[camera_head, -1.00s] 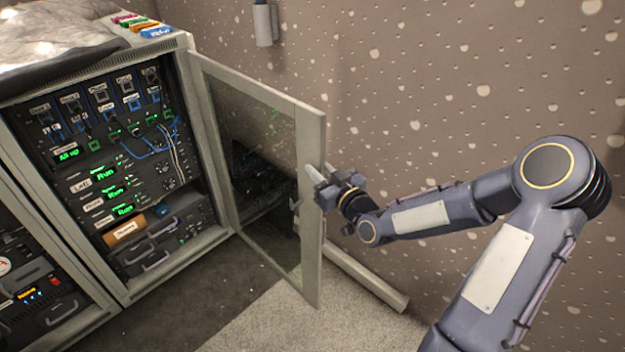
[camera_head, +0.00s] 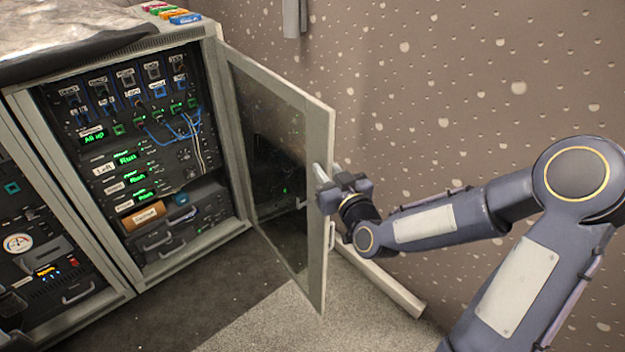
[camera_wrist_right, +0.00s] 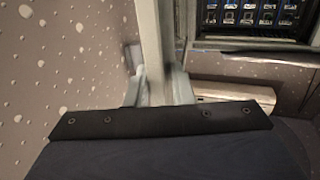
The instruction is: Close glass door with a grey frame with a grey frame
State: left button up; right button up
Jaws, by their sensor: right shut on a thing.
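The glass door with a grey frame (camera_head: 322,130) stands swung open from the right side of a rack cabinet (camera_head: 235,140). Dark glass fills its frame. My right gripper (camera_head: 328,174) is at the door's free edge, about mid-height, and is shut on it. In the right wrist view the door's frame (camera_wrist_right: 150,40) runs upright between the fingers of my right gripper (camera_wrist_right: 158,88). The exact contact is partly hidden and blurred. My left gripper is not in view.
The cabinet holds lit panels, blue cables and drawers. A second rack (camera_head: 40,240) stands at the left. A dimpled wall (camera_head: 450,90) rises behind the door and arm. A pale beam (camera_head: 385,285) lies along the wall's foot. Carpet (camera_head: 235,300) in front is clear.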

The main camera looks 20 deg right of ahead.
jog(key=shift+s+a+r+m+h+b, duration=0.15)
jog(key=shift+a+h+b, duration=0.25)
jog(key=shift+a, duration=0.5)
jog(key=shift+s+a+f+m+h+b, duration=0.1)
jog(key=shift+s+a+m+h+b, duration=0.25)
jog(key=shift+a, duration=0.6)
jog(key=shift+s+a+r+m+h+b, duration=0.1)
jog(key=shift+a+h+b, duration=0.15)
jog(key=shift+a+b, duration=0.5)
jog(key=shift+a, duration=0.15)
jog(key=a+m+h+b, duration=0.1)
jog(key=a+h+b, duration=0.1)
jog(key=a, duration=0.5)
jog(key=shift+s+a+m, duration=0.25)
jog(key=shift+s+m, duration=0.05)
jog(key=shift+s, duration=0.1)
jog(key=a+m+h+b, duration=0.1)
jog(key=a+h, duration=0.1)
jog(key=a, duration=0.5)
jog(key=shift+a+g+h+b, duration=0.25)
jog(key=shift+g+h+b, duration=0.05)
jog(key=shift+b, duration=0.05)
